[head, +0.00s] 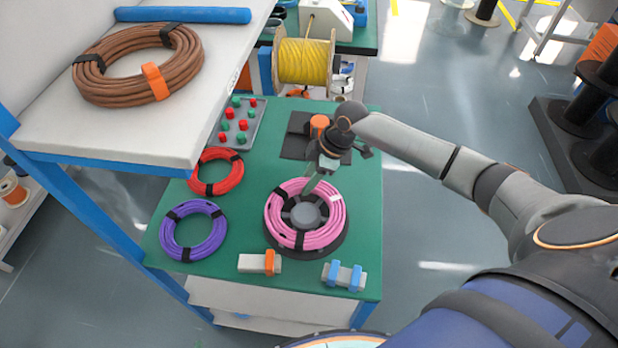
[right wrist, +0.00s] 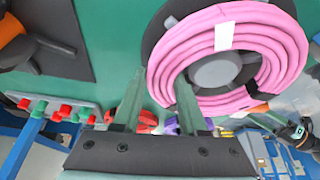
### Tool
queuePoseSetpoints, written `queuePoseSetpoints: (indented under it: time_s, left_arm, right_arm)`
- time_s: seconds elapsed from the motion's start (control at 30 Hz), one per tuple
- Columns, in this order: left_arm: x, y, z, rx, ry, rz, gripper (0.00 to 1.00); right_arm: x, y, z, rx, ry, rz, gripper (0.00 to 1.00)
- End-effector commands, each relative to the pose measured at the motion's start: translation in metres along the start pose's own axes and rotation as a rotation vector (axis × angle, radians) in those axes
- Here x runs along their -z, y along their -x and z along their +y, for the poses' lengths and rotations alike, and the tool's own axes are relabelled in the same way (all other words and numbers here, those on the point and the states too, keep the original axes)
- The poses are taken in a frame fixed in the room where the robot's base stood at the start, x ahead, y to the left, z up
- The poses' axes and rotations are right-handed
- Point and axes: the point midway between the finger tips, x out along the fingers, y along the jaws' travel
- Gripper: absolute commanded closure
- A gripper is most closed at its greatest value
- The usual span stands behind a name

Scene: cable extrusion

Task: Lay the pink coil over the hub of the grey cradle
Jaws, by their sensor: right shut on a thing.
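The pink coil (head: 273,216) has dark bands and one white band. It lies around the round hub (head: 306,215) of the dark grey cradle (head: 322,250), as seen from above. The cradle's rim shows beyond the coil at the lower right. I cannot tell whether the coil rests fully on the cradle or is slightly raised. My right gripper (head: 311,186) is shut on the coil's far side. In the right wrist view, the coil (right wrist: 285,52) rings the hub (right wrist: 218,70), with one finger inside the ring and one outside. My left gripper is not in view.
A red coil (head: 238,178) and a purple coil (head: 168,237) lie left on the green table (head: 228,270). Two small blocks (head: 252,264) (head: 338,275) sit at the front edge. A white shelf (head: 150,135) with a brown coil (head: 90,85) overhangs the left. A yellow spool (head: 304,62) stands behind.

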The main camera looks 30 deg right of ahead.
Motion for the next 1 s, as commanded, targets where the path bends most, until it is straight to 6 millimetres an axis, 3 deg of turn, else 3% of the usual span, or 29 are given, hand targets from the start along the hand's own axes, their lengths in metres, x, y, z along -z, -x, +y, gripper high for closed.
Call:
queuePoseSetpoints:
  time_s: [0.83, 0.87, 1.0]
  left_arm:
    - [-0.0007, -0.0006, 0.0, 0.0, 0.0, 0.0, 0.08]
    - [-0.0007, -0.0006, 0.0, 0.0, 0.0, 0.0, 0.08]
    - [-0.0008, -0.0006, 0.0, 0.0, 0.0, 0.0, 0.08]
  right_arm:
    - [-0.0027, -0.0077, 0.0001, 0.0, -0.001, 0.002, 1.0]
    - [-0.0027, -0.0077, 0.0001, 0.0, -0.001, 0.002, 0.56]
    - [-0.0028, -0.0077, 0.0001, 0.0, 0.0, 0.001, 0.4]
